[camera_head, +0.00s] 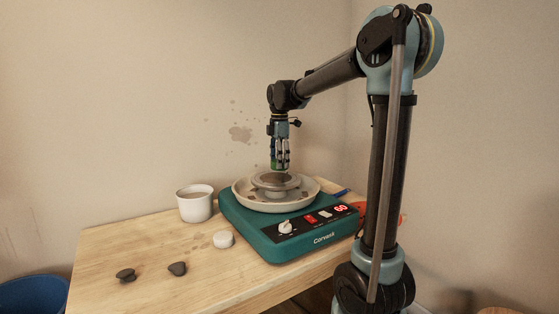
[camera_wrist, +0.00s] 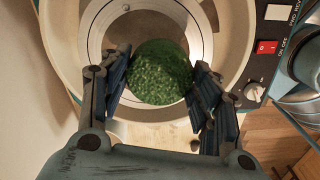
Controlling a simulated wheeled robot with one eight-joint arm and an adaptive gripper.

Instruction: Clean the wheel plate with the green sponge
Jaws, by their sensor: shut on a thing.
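My gripper (camera_head: 280,166) points straight down above the middle of the pottery wheel. In the wrist view my gripper (camera_wrist: 161,88) has its two fingers on either side of the round, dark green sponge (camera_wrist: 160,72) and is shut on it. The grey wheel plate (camera_head: 293,183) lies below, inside a cream splash pan (camera_head: 243,193). The wheel plate also shows in the wrist view (camera_wrist: 96,38), with brownish marks on it. The sponge is over the plate; I cannot tell whether it touches it.
The teal wheel base (camera_head: 262,238) has a white knob, red switch and lit red display. A white cup (camera_head: 195,204) stands to its left. A white round piece (camera_head: 223,239) and two dark lumps (camera_head: 177,268) lie on the wooden table (camera_head: 140,245). A blue bucket (camera_head: 33,294) is at lower left.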

